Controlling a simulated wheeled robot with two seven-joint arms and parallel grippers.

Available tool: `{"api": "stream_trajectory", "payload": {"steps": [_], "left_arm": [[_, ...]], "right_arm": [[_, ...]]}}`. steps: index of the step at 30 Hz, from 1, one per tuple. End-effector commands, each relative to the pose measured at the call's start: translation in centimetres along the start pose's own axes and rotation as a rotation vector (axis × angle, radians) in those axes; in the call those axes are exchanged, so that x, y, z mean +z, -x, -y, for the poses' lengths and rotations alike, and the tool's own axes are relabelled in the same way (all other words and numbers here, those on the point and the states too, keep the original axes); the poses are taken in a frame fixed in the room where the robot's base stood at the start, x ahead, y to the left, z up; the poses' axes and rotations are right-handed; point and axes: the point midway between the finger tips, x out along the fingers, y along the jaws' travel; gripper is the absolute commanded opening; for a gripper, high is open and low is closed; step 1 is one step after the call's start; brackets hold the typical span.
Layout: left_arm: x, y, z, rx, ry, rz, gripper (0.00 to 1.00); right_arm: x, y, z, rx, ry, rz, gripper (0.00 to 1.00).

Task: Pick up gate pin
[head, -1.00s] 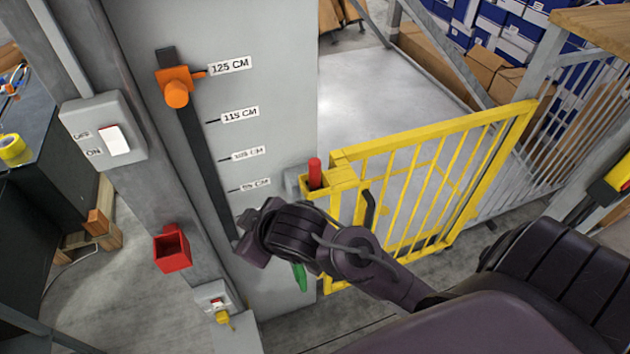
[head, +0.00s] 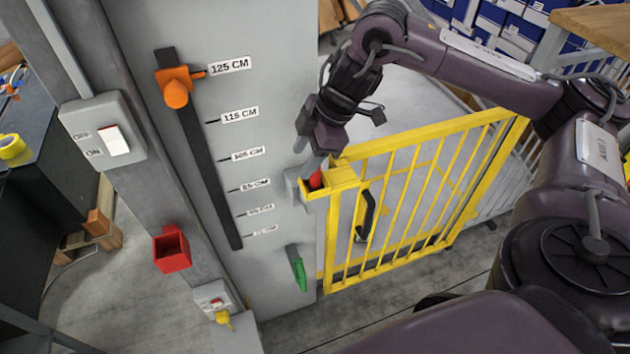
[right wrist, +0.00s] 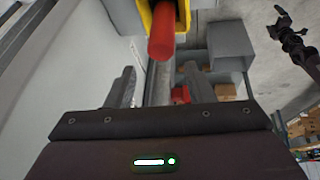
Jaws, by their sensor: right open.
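The gate pin (head: 316,180) is a red rod. It stands in the yellow latch bracket (head: 343,176) at the gate's post end, its upper part partly hidden by my right gripper. My right gripper (head: 313,164) is just above the pin, pointing down at it. In the right wrist view the pin's red end (right wrist: 162,40) lies ahead of my open right gripper (right wrist: 161,84), lined up with the gap between its two fingers. The gap is empty, and I see no contact.
The yellow gate (head: 430,185) with its black handle (head: 366,215) stands right of the grey post (head: 275,110). An orange slider (head: 176,86), a green lever (head: 297,268) and a red box (head: 172,250) are nearby. Floor beyond the gate is partly clear.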

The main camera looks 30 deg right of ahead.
Motion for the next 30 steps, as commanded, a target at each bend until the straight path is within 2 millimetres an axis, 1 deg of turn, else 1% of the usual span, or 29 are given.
{"api": "stream_trajectory", "payload": {"steps": [1,3,5,7,11,17,18,19,20,21,25,30], "left_arm": [[0.0,0.0,-0.1,0.001,0.0,0.0,0.99],[0.0,0.0,-0.1,0.001,0.001,0.0,0.99],[0.0,0.0,-0.1,0.001,0.001,0.0,0.99],[0.0,-0.3,-0.1,0.001,0.001,0.0,0.99],[0.1,-1.4,-0.1,0.001,0.002,0.0,0.99],[0.2,-2.8,-0.1,0.0,0.003,0.0,0.99],[0.2,-3.1,-0.1,0.0,0.003,-0.001,0.99],[0.2,-2.8,-0.1,0.0,0.003,-0.001,0.99],[0.2,-2.1,-0.1,0.0,0.003,0.0,0.99],[0.1,-1.8,-0.1,0.0,0.003,0.0,0.99],[0.1,-1.6,-0.1,0.0,0.003,-0.001,0.99],[0.1,-1.6,-0.1,0.0,0.003,-0.001,0.99]], "right_arm": [[1.2,1.5,-0.3,-0.008,-0.053,0.012,0.48],[2.3,2.8,-0.2,-0.028,-0.111,0.021,0.48],[3.0,3.5,-0.1,-0.039,-0.147,0.025,0.48],[3.4,3.6,0.1,-0.048,-0.169,0.028,0.48],[3.7,2.3,0.3,-0.055,-0.179,0.029,0.48],[3.5,0.2,0.3,-0.054,-0.175,0.028,0.48],[3.5,-0.4,0.4,-0.054,-0.175,0.029,0.48],[3.3,-0.6,0.4,-0.055,-0.176,0.029,0.48],[3.1,-0.7,0.4,-0.056,-0.176,0.029,0.48],[3.0,-1.3,0.4,-0.055,-0.176,0.03,0.48],[3.1,-3.0,0.4,-0.054,-0.175,0.029,0.48],[3.2,-3.7,0.4,-0.051,-0.174,0.028,0.48]]}}
